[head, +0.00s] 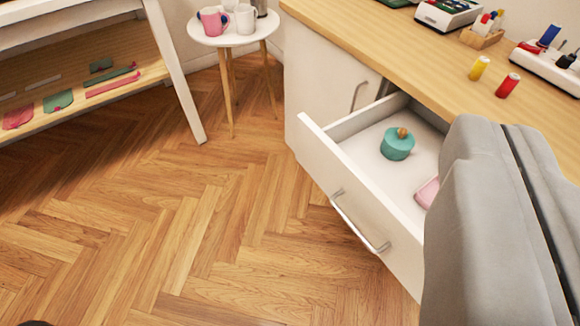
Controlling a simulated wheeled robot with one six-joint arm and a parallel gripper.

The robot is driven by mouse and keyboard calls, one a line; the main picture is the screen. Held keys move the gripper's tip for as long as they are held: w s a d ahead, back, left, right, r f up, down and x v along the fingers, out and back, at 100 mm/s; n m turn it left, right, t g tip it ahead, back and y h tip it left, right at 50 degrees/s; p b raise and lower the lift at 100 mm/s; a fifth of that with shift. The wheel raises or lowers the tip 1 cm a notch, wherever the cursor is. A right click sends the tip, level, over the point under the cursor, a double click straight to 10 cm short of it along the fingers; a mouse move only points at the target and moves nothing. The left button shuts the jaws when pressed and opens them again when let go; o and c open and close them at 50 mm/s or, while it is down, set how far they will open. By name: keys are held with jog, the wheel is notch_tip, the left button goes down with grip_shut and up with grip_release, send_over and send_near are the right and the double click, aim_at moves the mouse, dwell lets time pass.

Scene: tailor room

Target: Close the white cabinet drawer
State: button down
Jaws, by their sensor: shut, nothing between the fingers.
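The white cabinet drawer (318,172) is pulled well out from the white cabinet (322,75) under the wooden counter. Its front faces the lower left and carries a long metal bar handle (358,222). A round teal container (397,145) with a wooden knob lies inside the drawer, and a pink item (428,191) is partly hidden at its right. A large grey form hides the drawer's right end. My gripper cannot be made out in this view, so its place relative to the drawer does not show.
The large grey form (495,230) fills the lower right, close to the camera. A small round table (235,38) with mugs stands at the back. A wooden shelf unit (150,60) stands at upper left. The herringbone floor (190,230) left of the drawer is clear.

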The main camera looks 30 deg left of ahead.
jog(key=w+a+f+n+g, duration=0.45)
jog(key=w+a+f, duration=0.6)
jog(key=f, duration=0.35)
jog(key=w+a+f+n+g, duration=0.45)
jog(key=w+a+f, duration=0.55)
jog(key=f, duration=0.5)
jog(key=w+f, duration=0.7)
jog(key=w, duration=0.1)
jog(key=shift+w+d+f+t, duration=0.25)
jog(key=shift+w+f+t, duration=0.05)
